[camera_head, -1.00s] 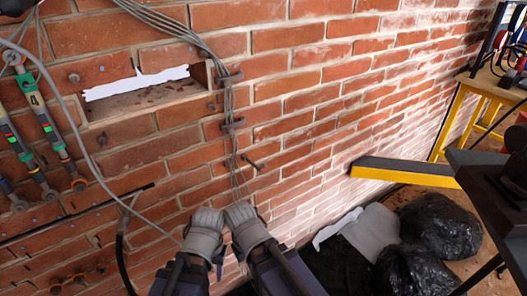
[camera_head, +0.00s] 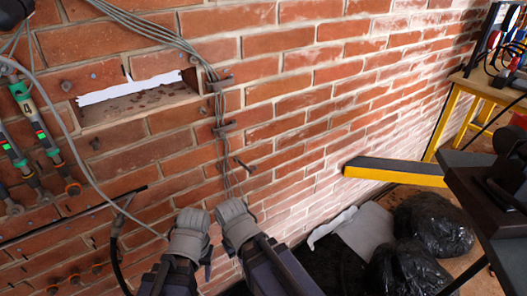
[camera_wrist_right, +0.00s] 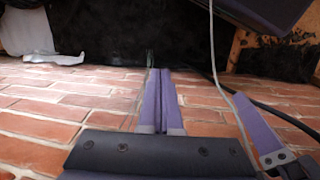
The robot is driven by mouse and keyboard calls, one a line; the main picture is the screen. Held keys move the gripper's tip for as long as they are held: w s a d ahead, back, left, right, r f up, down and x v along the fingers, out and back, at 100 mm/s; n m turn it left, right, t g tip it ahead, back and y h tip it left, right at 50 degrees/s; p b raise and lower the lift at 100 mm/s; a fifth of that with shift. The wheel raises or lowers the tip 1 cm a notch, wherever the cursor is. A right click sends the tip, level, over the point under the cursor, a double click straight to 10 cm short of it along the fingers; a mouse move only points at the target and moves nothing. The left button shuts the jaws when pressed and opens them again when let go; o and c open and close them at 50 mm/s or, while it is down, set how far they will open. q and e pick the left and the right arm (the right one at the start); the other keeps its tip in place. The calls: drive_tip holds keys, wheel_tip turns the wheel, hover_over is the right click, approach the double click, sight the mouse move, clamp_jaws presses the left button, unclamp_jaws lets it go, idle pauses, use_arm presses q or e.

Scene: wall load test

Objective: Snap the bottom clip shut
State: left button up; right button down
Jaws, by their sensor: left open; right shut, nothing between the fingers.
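The bottom clip (camera_head: 244,164) is a small dark piece on the brick wall beside the hanging grey cables (camera_head: 226,170). A dark bar slants from it; I cannot tell how far it is closed. Two more clips, the top clip (camera_head: 222,82) and the middle clip (camera_head: 224,129), sit above it on the cables.
A wall recess (camera_head: 138,100) with a torn white edge is at upper left. Green-handled tools (camera_head: 35,115) hang at far left. A yellow-black beam (camera_head: 395,171) juts out at right, above black bags (camera_head: 432,222). The brick right of the cables is clear.

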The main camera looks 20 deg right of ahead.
drive_tip(key=w+d+r+m+p, duration=0.1)
drive_tip(key=w+d+r+p, duration=0.15)
drive_tip(key=r+p, duration=0.85)
drive_tip(key=w+d+r+m+t+y+p, duration=0.1)
drive_tip(key=d+r+p, duration=0.3)
drive_tip(key=r+p, duration=0.75)
drive_tip(key=w+d+r+m+p, duration=0.2)
drive_tip(key=d+r+p, duration=0.1)
drive_tip(key=r+p, duration=0.85)
drive_tip(key=w+d+m+g+y, duration=0.1)
drive_tip(key=w+d+m+y, duration=0.1)
drive_tip(key=w+d+m, duration=0.4)
drive_tip(key=w+m, duration=0.5)
drive_tip(key=m, duration=0.3)
drive_tip(key=shift+r+g+y+b, duration=0.3)
drive_tip(key=shift+y+b, duration=0.1)
drive_tip(key=shift+d, duration=0.1)
drive_tip(key=s+a+f+b, duration=0.2)
drive_tip(key=a+f+b, duration=0.4)
drive_tip(key=f+b, duration=0.3)
drive_tip(key=shift+f+b, duration=0.3)
drive_tip(key=shift+a, duration=0.1)
drive_tip(key=shift+s+a+m, duration=0.1)
drive_tip(key=shift+s+m, duration=0.1)
drive_tip(key=shift+m, duration=0.1)
